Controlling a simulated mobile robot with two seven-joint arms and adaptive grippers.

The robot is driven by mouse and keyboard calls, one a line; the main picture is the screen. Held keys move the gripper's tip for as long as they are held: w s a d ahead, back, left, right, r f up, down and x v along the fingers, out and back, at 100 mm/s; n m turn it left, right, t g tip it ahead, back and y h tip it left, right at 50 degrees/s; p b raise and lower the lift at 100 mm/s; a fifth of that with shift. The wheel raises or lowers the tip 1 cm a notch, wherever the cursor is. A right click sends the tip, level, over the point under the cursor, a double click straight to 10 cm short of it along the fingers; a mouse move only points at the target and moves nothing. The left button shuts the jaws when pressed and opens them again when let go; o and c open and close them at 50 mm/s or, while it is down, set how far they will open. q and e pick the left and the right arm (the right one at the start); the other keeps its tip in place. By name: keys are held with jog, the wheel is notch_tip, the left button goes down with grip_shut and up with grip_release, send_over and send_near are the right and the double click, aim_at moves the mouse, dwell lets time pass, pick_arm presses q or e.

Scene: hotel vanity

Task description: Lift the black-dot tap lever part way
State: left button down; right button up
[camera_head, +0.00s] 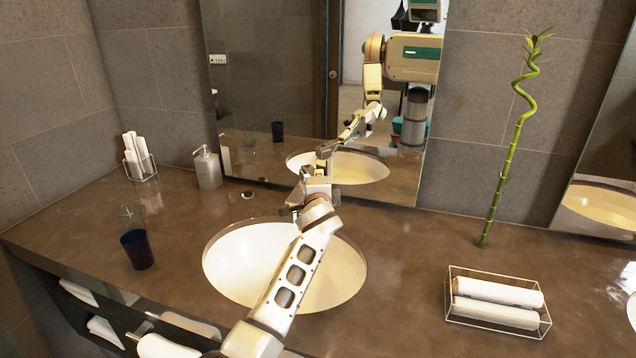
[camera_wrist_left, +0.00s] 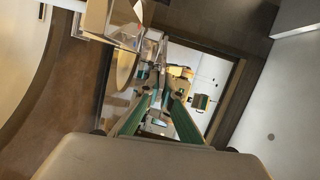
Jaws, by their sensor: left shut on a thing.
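My left arm reaches across the sink, and its left gripper (camera_head: 318,172) is at the tap behind the basin's back rim, close to the mirror. The gripper covers most of the tap in the head view, and the black dot cannot be made out. In the left wrist view, the gripper's two green-sided fingers (camera_wrist_left: 163,98) come close together, shut on the tap lever; the lever itself is hard to separate from the reflections. A shiny metal part, seemingly of the tap (camera_wrist_left: 112,20), shows at the top left there. My right gripper is not in view.
The white basin (camera_head: 240,262) lies under my arm. A soap dispenser (camera_head: 207,168), a dark cup (camera_head: 138,250) and a holder of rolled towels (camera_head: 140,160) stand left. A towel tray (camera_head: 497,302) and bamboo stem (camera_head: 508,165) stand right. The mirror (camera_head: 265,80) rises close behind.

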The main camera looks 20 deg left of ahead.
pick_arm(q)
jog(key=c, duration=2.2)
grip_release()
jog(key=shift+c, duration=0.2)
jog(key=v, duration=0.7)
jog(key=shift+s, duration=0.25)
jog(key=shift+s+d, duration=0.1)
